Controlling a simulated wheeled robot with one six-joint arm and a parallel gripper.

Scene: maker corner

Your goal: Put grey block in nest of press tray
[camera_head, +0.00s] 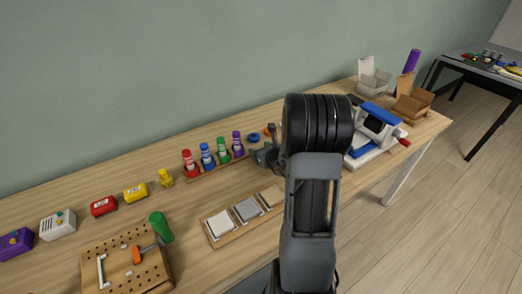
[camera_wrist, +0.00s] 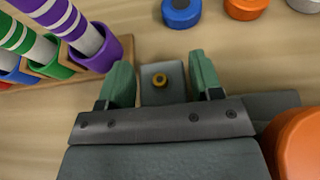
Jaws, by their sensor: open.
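A grey block with a small brass knob (camera_wrist: 162,80) lies on the wooden table in the wrist view. My gripper (camera_wrist: 161,72) is open, with one green finger on each side of the block. I cannot tell whether the fingers touch it. In the head view my gripper (camera_head: 264,156) is low over the table, partly hidden by my arm, and the block cannot be made out. A wooden tray (camera_head: 216,239) with pale and grey square areas lies in front. A blue and white press-like device (camera_head: 377,125) with a red handle stands at the right. I cannot tell which holds the nest.
A rack with colored striped cylinders (camera_wrist: 95,45) stands close on the left of my gripper. Blue (camera_wrist: 182,12) and orange (camera_wrist: 246,8) rings lie beyond it. A pegboard (camera_head: 125,265), small colored boxes and open cartons (camera_head: 413,104) occupy other parts of the table.

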